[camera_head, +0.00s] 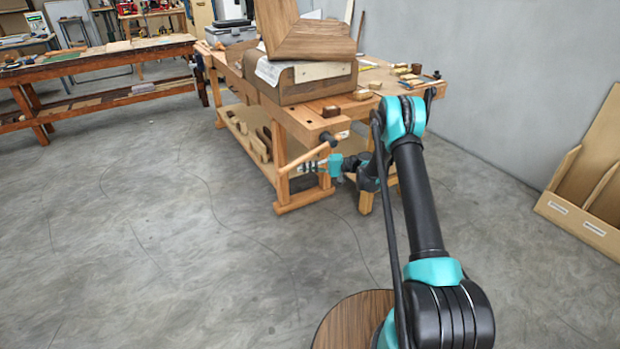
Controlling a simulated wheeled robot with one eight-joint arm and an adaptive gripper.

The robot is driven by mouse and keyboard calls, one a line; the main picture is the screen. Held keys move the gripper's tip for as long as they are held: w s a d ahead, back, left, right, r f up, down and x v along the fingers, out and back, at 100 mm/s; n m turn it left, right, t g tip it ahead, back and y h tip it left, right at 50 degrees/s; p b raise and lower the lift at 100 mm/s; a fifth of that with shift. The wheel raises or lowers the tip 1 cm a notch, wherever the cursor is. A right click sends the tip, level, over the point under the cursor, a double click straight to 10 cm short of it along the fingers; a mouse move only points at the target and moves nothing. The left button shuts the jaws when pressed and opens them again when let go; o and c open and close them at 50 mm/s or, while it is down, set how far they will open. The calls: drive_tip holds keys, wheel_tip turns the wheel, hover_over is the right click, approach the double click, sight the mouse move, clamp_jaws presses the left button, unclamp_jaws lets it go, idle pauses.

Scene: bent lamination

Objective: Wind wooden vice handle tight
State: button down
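The wooden vice handle (302,159) is a pale bar at the near end of the workbench (312,118). It slants from lower left to upper right. A dark round part (327,137) sits at its upper right end, under the bench top. My gripper (307,168) is beside the lower side of the handle, reaching in from the right. Its teal body shows, but its fingers are small and overlap the handle and bench leg in the picture. I cannot tell whether they touch or grip the handle.
A stacked wooden lamination form (308,40) stands on the bench. Small blocks and tools lie along the bench top's right side. A lower shelf and legs are close to my gripper. Another bench (95,62) is at left. A wooden rack (590,180) leans at right. The floor at left is clear.

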wheel_tip(320, 180, up, 11)
drive_tip(key=m+y, duration=0.3)
drive_tip(key=y, duration=0.1)
drive_tip(key=shift+s+a+y, duration=0.25)
drive_tip(key=shift+a+y, duration=0.05)
drive_tip(key=shift+a, duration=0.05)
idle(0.4)
